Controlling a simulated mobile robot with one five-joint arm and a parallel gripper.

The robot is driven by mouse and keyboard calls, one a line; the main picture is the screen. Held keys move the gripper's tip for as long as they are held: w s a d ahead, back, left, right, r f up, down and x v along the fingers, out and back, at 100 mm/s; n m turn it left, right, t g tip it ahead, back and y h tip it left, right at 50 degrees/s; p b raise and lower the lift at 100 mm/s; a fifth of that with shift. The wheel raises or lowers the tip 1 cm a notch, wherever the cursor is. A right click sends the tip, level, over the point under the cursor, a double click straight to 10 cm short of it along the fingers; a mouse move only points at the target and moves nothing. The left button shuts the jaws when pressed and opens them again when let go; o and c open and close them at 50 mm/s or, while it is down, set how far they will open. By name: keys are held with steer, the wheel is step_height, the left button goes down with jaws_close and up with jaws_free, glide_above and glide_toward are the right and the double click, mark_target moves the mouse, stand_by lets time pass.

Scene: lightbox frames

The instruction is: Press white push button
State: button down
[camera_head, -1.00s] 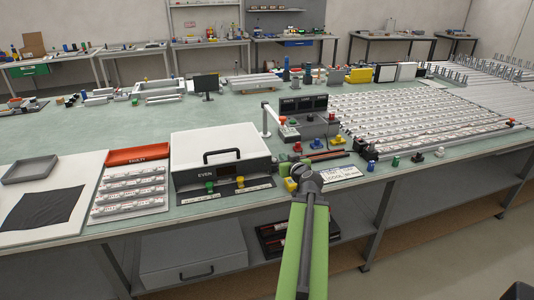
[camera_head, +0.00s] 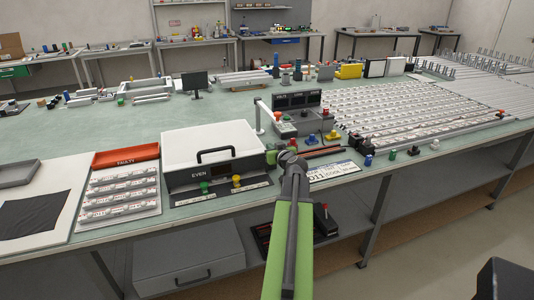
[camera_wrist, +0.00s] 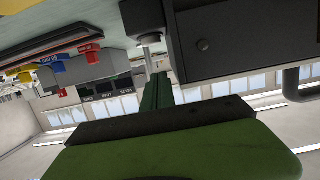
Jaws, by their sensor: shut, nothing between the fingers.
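A small white push button (camera_head: 435,145) stands near the front edge of the bench, at the right end of a row of small buttons, in the head view. My gripper (camera_wrist: 158,80) shows in the wrist view as a green body with a black bar and narrow green fingers. It is shut and empty. In the head view my arm ends near the front right corner of the white box marked EVEN, well to the left of the white button. The fingertips are hard to make out there. I cannot make out the white button in the wrist view.
A black button (camera_head: 414,151), a green button (camera_head: 392,155) and a blue button (camera_head: 368,160) stand left of the white one. The EVEN box (camera_head: 214,160) is left of my arm. A printed plate (camera_head: 332,171) lies on the bench (camera_head: 85,125). Floor is free at the right.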

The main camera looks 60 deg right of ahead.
steer(key=f+b, duration=0.1)
steer(key=f, duration=0.2)
steer(key=shift+s, duration=0.2)
steer(key=shift+s+f+b, duration=0.2)
steer(key=shift+s+b, duration=0.05)
steer(key=shift+b, duration=0.25)
steer(key=shift+w+a+f, duration=0.15)
steer(key=shift+w, duration=0.2)
steer(key=shift+s, duration=0.1)
